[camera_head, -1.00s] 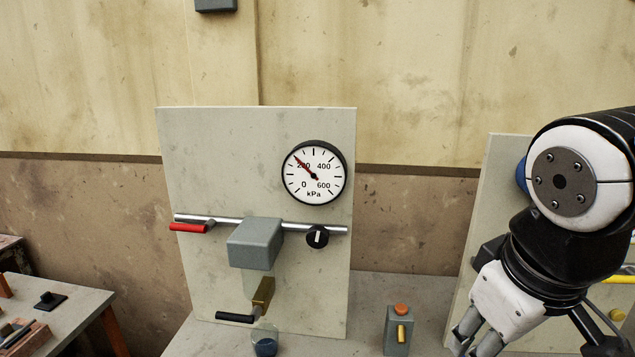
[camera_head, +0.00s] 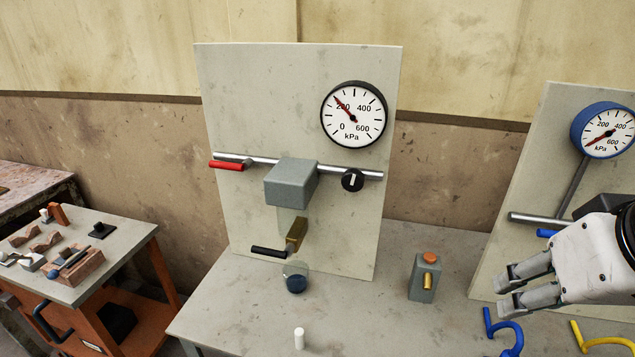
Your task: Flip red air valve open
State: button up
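The red air valve handle (camera_head: 227,165) is on the left end of a metal pipe (camera_head: 262,162) on the upright grey panel (camera_head: 235,105). The red handle lies roughly along the pipe, just below it. My gripper (camera_head: 508,288) is at the right edge, far from the red valve, in front of the second panel. Its two grey fingers point left and are spread apart, with nothing visible between them.
The main panel bears a gauge (camera_head: 354,115), a grey box (camera_head: 291,182), a black knob (camera_head: 352,180) and a black lever (camera_head: 269,252). A tool cart (camera_head: 85,285) is at left.

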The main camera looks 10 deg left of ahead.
aim_at(226, 166)
jog(key=u, duration=0.95)
